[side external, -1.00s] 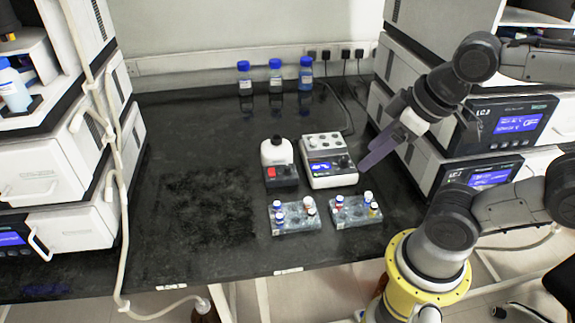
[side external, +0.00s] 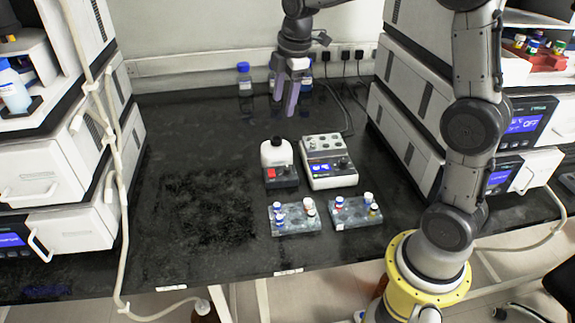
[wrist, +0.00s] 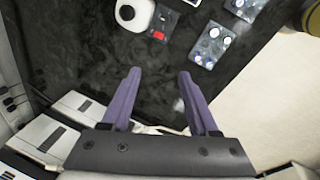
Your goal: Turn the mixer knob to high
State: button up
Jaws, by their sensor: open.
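A small black device (side external: 281,178) with a red switch and a white rounded top stands mid-bench; it also shows at the top of the wrist view (wrist: 165,20). Beside it on the right is a larger pale box (side external: 328,160) with a blue display and a dark knob (side external: 344,161) on its front panel. I cannot tell for certain which is the mixer, nor read the knob's setting. My gripper (side external: 284,108) hangs above the back of the bench, behind and above both devices, touching neither. In the wrist view its purple fingers (wrist: 159,74) are spread with nothing between them.
Two racks with capped vials, left (side external: 294,219) and right (side external: 356,212), stand in front of the devices. A blue-capped bottle (side external: 244,75) stands at the back, others partly hidden by my gripper. Instrument stacks flank both sides. The bench's left middle is clear.

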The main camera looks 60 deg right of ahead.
jog(key=w+d+f+g, duration=0.1)
jog(key=w+d+f, duration=0.2)
jog(key=f, duration=0.3)
jog(key=g, duration=0.2)
send_over(288, 168)
notch_tip(288, 168, down, 6)
jog(key=shift+m, duration=0.4)
notch_tip(288, 168, down, 14)
jog(key=shift+w+r, duration=0.1)
jog(key=shift+r, duration=0.15)
grip_shut()
